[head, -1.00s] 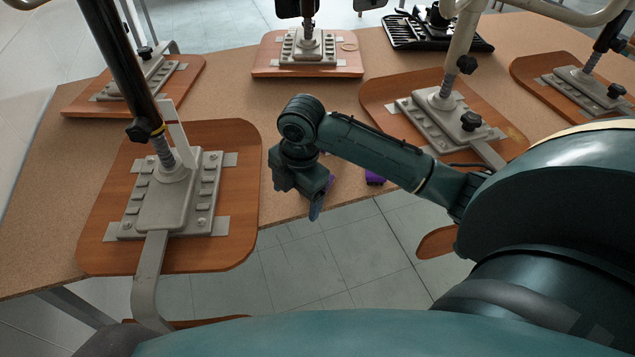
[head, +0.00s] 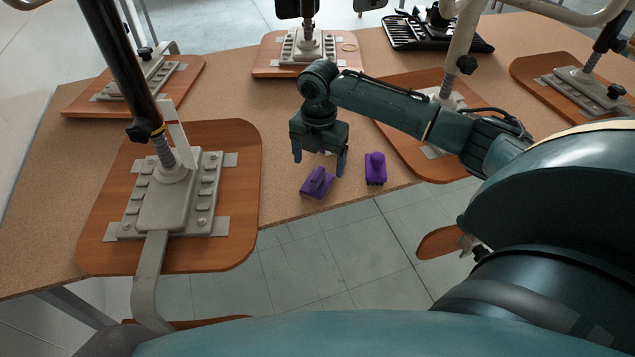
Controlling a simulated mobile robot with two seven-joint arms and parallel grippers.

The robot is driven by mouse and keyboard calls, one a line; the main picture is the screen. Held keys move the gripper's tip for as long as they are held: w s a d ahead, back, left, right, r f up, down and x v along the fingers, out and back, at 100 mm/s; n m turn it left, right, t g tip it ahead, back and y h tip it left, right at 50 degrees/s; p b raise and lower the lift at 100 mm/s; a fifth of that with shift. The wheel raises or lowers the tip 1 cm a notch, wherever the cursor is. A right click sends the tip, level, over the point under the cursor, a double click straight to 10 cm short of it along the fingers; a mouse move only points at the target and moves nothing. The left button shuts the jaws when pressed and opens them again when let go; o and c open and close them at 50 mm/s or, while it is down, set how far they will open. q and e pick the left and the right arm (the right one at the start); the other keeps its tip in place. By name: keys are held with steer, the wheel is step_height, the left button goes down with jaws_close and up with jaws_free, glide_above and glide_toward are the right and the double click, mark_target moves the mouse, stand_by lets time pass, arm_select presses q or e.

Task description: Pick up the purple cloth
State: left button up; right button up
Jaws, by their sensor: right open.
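Two small purple things lie near the front edge of the table. Each looks like a flat piece with a raised part on top; I cannot tell by shape which is the cloth. One purple thing (head: 317,186) lies tilted, just below my right gripper (head: 319,163). The other purple thing (head: 375,175) is to its right, apart from it. My right gripper is open and points down, its two fingers spread and nothing between them. It appears above the left purple thing. My left gripper is not in view.
The brown table (head: 270,110) bears upturned chair seats. A seat with a bracket and dark post (head: 160,200) is close on the left, another seat (head: 410,145) behind my right arm. A black tray (head: 435,35) stands at the back. Tiled floor lies beyond the front edge.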

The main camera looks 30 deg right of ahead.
mark_target(318, 173)
step_height(318, 173, down, 5)
steer(key=shift+a+f, duration=0.1)
steer(key=shift+c, duration=0.3)
steer(key=c, duration=1)
